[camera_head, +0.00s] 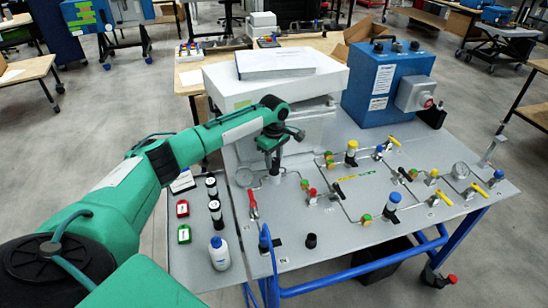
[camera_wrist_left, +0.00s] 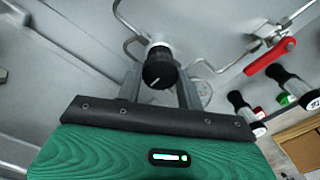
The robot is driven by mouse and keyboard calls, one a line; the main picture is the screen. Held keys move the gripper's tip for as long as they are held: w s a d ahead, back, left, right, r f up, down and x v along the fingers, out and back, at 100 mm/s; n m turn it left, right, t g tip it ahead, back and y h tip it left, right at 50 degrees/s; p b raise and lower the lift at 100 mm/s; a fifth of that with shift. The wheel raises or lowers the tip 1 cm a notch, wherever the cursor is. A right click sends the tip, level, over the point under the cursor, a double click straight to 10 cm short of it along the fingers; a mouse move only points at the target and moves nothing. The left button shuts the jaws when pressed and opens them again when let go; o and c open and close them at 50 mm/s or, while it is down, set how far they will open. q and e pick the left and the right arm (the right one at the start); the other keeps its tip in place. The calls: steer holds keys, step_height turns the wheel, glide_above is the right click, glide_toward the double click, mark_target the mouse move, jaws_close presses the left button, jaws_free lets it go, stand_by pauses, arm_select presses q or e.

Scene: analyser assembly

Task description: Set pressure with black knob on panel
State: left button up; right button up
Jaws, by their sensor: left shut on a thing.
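The black knob (camera_wrist_left: 158,68) with a white pointer line shows in the left wrist view, on a pale fitting joined to thin metal tubing. My left gripper (camera_wrist_left: 160,84) has one finger on each side of it and is shut on it. A round gauge (camera_head: 245,178) sits just left of the gripper. My right gripper is not in view.
A red-handled valve (camera_head: 253,204) stands in front of the gripper and also shows in the wrist view (camera_wrist_left: 270,58). Tubing with coloured valves runs across the panel to the right. A blue box (camera_head: 388,85) stands behind. A white bottle (camera_head: 219,252) stands at the front left.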

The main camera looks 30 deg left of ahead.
arm_select(q)
steer(key=shift+r+m+p, duration=0.2)
steer(key=shift+m+p, duration=0.3)
steer(key=shift+p, duration=0.2)
steer(key=m+p, duration=0.3)
steer(key=shift+p, duration=0.35)
steer(key=m+p, duration=0.2)
steer(key=m, duration=0.2)
steer(key=m+p, duration=0.2)
steer(key=m, duration=0.1)
steer(key=shift+f+m, duration=0.1)
steer(key=shift+m, duration=0.2)
steer(key=m+p, duration=0.1)
steer(key=m, duration=0.2)
steer(key=shift+m, duration=0.3)
steer(key=m, duration=0.3)
steer(key=shift+m, duration=0.3)
steer(key=m, duration=0.4)
steer(key=shift+d+f+m, duration=0.1)
steer(key=shift+m, duration=2.1)
